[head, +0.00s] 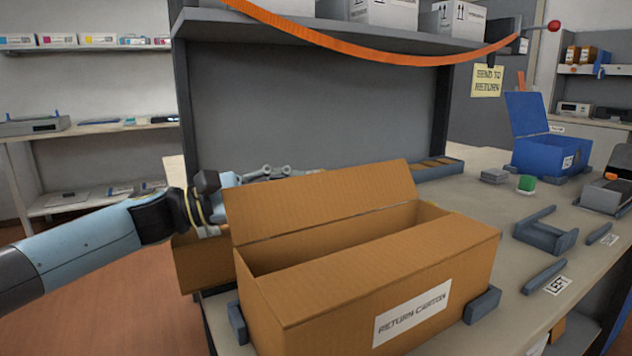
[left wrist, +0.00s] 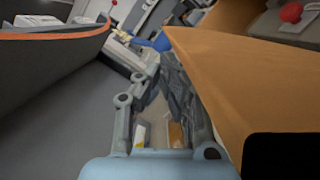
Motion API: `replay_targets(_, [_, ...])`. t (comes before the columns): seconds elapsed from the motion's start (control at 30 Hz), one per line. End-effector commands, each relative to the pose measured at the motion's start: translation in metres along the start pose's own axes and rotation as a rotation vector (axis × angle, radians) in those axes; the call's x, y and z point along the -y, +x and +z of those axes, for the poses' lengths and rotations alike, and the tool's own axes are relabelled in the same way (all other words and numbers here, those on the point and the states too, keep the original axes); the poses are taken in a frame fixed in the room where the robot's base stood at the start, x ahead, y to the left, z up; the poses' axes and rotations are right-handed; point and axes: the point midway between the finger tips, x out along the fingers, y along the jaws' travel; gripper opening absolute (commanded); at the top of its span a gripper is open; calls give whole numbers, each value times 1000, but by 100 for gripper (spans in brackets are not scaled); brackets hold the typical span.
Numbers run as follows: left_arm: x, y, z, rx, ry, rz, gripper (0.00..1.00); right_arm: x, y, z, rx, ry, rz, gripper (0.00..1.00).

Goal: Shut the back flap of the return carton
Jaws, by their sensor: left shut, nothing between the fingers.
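The brown return carton (head: 340,320) stands at the bench's front edge, its label facing me. Its back flap (head: 325,205) stands up, leaning back, and leaves a gap into the carton. The front flap (head: 375,255) lies over the front part of the opening. A side flap (head: 200,262) hangs out at the left. My left gripper (head: 295,172) is behind the back flap, partly hidden by it. In the left wrist view my gripper (left wrist: 160,75) is shut and empty, with the brown flap (left wrist: 235,85) close on its right; contact cannot be told. My right gripper is not in view.
Grey corner stops (head: 482,306) hold the carton's base. An orange strap (head: 370,55) hangs from the shelf above. A blue open box (head: 550,155), a green block (head: 526,183) and grey holders (head: 546,235) stand to the right. A long tray (head: 437,169) lies behind.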

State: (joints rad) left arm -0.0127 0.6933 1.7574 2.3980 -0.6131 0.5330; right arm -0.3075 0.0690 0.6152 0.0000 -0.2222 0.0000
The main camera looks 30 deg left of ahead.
Motion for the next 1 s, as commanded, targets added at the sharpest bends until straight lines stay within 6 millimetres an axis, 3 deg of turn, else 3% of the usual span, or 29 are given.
replay_targets(0.13, [-3,23,2,2,0,4,0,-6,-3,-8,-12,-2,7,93])
replay_targets(0.3, [-2,36,1,0,-1,1,0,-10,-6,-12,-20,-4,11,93])
replay_targets(1.0, [-4,44,0,0,0,-1,0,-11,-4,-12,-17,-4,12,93])
